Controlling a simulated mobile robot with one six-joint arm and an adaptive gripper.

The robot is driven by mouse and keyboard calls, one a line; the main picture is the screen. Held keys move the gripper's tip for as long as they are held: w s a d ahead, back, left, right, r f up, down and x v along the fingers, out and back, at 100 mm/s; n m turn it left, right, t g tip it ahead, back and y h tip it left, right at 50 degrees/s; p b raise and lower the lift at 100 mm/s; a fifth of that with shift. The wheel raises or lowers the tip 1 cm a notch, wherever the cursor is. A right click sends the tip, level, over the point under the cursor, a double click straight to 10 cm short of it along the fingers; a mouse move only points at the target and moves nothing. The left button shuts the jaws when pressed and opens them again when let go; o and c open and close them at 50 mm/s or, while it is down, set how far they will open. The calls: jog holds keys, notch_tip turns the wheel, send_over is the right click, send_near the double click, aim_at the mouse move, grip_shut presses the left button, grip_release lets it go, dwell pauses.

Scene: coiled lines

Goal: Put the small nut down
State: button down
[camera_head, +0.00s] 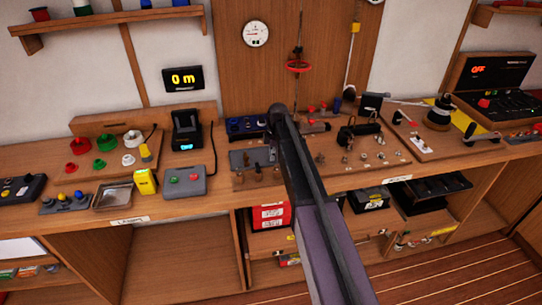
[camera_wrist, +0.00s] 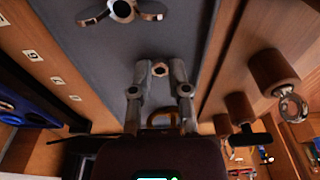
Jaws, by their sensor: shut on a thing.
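A shiny metal piece with several arms (camera_wrist: 122,11) lies on that grey surface at the top of the wrist view. In the head view my arm crosses the middle of the bench, and I cannot make out the nut or fingertips there.
In the wrist view, wooden cylinders (camera_wrist: 272,70) stand at the right, one with a metal ring (camera_wrist: 293,108). In the head view, the wooden bench (camera_head: 222,180) is crowded: a black device (camera_head: 186,128), a grey button box (camera_head: 183,183) and a metal tray (camera_head: 113,196) stand left of my arm.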

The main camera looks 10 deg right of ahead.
jog(key=shift+f, duration=0.15)
jog(key=c, duration=0.6)
grip_release()
jog(key=shift+r, duration=0.2)
notch_tip(320, 180, up, 12)
jog(key=d+p, duration=0.1)
jog(key=p, duration=1.1)
jog(key=shift+d, duration=0.2)
jog(key=shift+f, duration=0.1)
jog(key=shift+s, duration=0.1)
jog(key=s+a+m+h, duration=0.1)
jog(key=s+a+m, duration=0.1)
jog(key=s+m, duration=1.6)
jog(key=shift+s+a, duration=0.2)
jog(key=shift+s, duration=4.85)
